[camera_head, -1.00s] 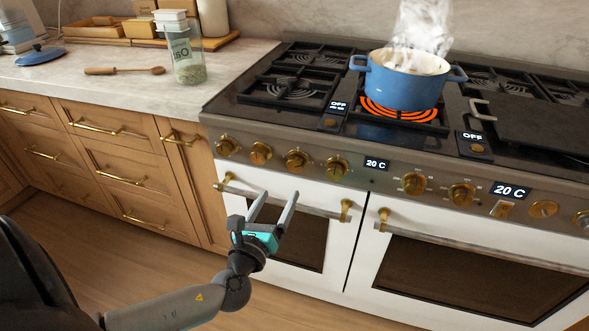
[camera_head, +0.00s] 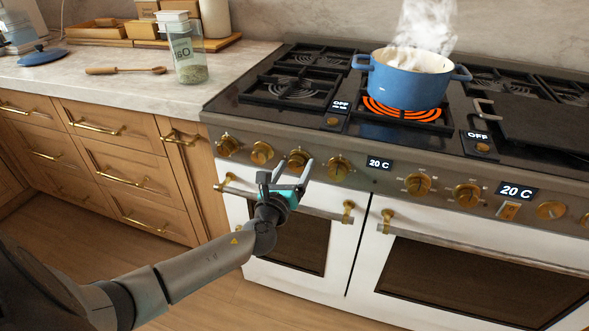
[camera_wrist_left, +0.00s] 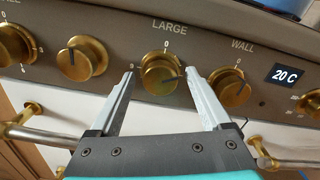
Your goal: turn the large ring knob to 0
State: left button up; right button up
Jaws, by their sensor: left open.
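The large ring knob (camera_wrist_left: 160,75) is brass, under the word LARGE in the left wrist view, with a 0 above it. A dark mark on it points right, away from the 0. In the head view it is the third knob (camera_head: 298,157) from the left on the range front, partly behind my gripper. My left gripper (camera_head: 286,174) is open in front of this knob. In the left wrist view its fingers (camera_wrist_left: 161,76) appear on either side of the knob; contact cannot be told. My right gripper is not in view.
Neighbouring knobs (camera_head: 261,153) and the WALL knob (camera_wrist_left: 228,87) sit close on both sides. An oven handle (camera_head: 330,214) runs below. A steaming blue pot (camera_head: 405,85) stands on a glowing burner (camera_head: 420,113). A glass jar (camera_head: 190,62) stands on the counter.

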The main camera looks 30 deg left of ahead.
pick_arm(q)
grip_shut()
dwell(0.7)
